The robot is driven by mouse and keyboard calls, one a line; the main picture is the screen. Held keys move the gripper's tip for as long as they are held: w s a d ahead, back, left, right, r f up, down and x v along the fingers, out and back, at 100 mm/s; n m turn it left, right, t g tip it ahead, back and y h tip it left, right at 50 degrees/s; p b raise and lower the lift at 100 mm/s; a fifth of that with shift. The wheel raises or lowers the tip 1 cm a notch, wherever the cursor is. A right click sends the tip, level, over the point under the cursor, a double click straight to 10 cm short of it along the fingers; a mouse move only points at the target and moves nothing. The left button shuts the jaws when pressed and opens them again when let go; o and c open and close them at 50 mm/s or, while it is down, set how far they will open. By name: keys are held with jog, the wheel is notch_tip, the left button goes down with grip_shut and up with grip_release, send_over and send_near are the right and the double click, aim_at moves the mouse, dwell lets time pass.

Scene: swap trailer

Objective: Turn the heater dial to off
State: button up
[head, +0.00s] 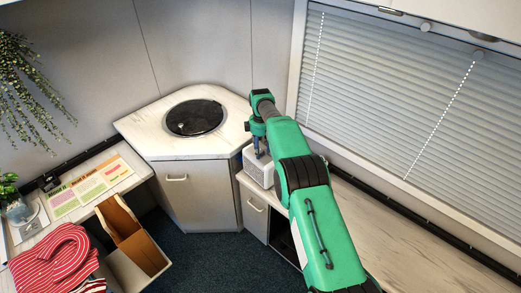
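A small white box-shaped appliance, which looks like the heater (257,171), stands on the counter right of the corner cabinet. My green arm reaches over it from the lower right and hides part of it. My gripper (262,152) points down at the top of the appliance. I cannot tell whether it touches the appliance, nor whether its fingers are open or shut. The dial cannot be made out, so its setting is not visible.
The corner cabinet (180,148) with a round black inset (195,117) is left of the appliance. A blind-covered window (400,90) stands close on the right.

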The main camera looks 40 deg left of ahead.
aim_at(261, 151)
notch_tip(261, 151, up, 12)
dwell(0.9)
dwell(0.5)
